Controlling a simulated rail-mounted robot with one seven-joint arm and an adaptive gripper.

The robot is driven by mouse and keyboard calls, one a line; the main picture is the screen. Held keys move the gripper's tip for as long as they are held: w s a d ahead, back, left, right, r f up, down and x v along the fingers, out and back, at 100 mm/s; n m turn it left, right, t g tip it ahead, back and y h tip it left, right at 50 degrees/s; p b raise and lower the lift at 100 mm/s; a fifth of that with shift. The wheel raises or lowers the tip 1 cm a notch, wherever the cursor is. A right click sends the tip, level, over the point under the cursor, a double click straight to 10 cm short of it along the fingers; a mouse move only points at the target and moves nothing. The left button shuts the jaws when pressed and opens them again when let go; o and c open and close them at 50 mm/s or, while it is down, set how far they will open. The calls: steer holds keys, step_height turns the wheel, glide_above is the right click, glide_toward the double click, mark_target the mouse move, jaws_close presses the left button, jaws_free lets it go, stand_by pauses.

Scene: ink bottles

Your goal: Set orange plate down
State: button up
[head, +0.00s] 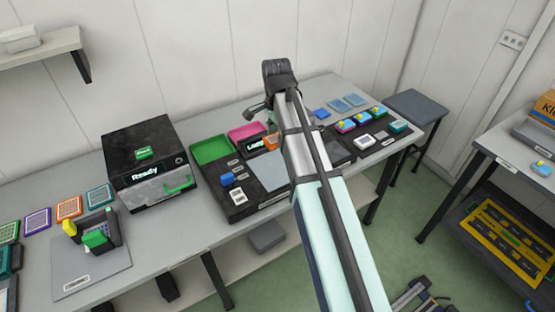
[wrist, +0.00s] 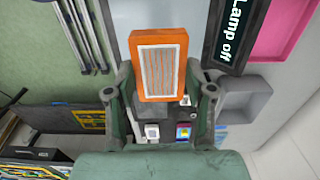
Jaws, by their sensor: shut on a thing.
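The orange plate (wrist: 160,62) is a flat orange rectangle with a white panel of wavy lines. It is held between the two fingers of my gripper (wrist: 166,78) in the wrist view. An orange patch (head: 270,142) beside my arm in the head view looks like part of this plate; my arm hides the rest and my gripper there. A grey surface lies beyond the plate in the wrist view; I cannot tell whether they touch. Another orange plate (head: 69,207) with a grid lies on the table at the left in the head view.
The black lamp panel (wrist: 230,38) and pink tray (wrist: 280,28) are close to the held plate. A green tray (head: 211,149) and a black "Ready" box (head: 147,165) stand further left. Small coloured items (head: 361,122) crowd the right part of the table.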

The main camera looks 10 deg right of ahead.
mark_target(277, 167)
step_height(277, 167, down, 12)
steer(key=shift+r+p, duration=0.1)
steer(key=shift+p, duration=0.85)
steer(key=shift+f, duration=0.2)
steer(key=o, duration=1.2)
steer(key=shift+c, duration=0.2)
steer(key=shift+r, duration=0.15)
step_height(277, 167, up, 12)
steer(key=shift+r+b, duration=0.1)
steer(key=shift+b, duration=0.95)
